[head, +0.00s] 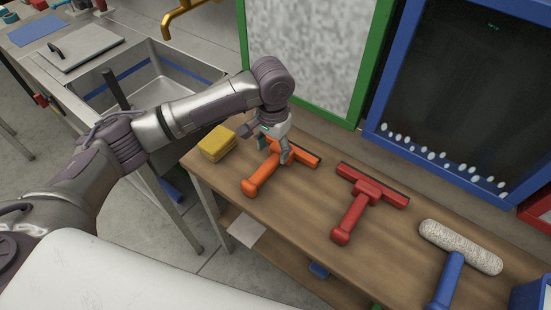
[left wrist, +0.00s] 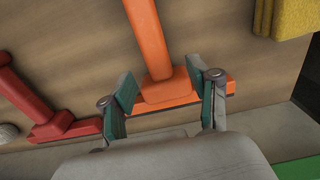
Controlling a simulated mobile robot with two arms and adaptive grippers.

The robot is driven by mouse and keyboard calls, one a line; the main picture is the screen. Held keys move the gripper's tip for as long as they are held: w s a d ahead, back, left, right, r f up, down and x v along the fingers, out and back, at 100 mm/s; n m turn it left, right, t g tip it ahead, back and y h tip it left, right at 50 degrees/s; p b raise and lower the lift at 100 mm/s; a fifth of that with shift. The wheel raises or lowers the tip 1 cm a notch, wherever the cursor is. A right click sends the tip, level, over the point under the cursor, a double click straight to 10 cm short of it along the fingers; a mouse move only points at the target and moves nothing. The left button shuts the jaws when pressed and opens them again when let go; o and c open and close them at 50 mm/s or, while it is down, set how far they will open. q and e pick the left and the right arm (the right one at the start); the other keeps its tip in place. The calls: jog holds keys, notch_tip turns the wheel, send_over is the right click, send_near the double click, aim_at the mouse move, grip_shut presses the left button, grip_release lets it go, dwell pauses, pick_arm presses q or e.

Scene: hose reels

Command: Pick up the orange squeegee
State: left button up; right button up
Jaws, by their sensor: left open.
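The orange squeegee (head: 262,177) lies on the wooden table, its handle toward the table's front edge and its head toward the back. My left gripper (head: 273,150) is over the squeegee, where the handle meets the head. In the left wrist view the open fingers of the left gripper (left wrist: 165,95) stand on either side of the squeegee's neck (left wrist: 160,84), with gaps showing between fingers and neck. The gripper hides part of the squeegee's head in the head view. My right gripper is not in view.
A yellow sponge (head: 217,143) lies left of the orange squeegee. A red squeegee (head: 356,206) lies to its right, then a white roller with a blue handle (head: 449,278). A sink (head: 150,80) is at the left. Framed panels (head: 306,50) stand behind the wooden table (head: 300,205).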

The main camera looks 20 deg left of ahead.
aim_at(274, 158)
pick_arm(q)
notch_tip(274, 158, down, 4)
jog(key=shift+d+f, duration=0.1)
jog(key=shift+f, duration=0.1)
grip_shut()
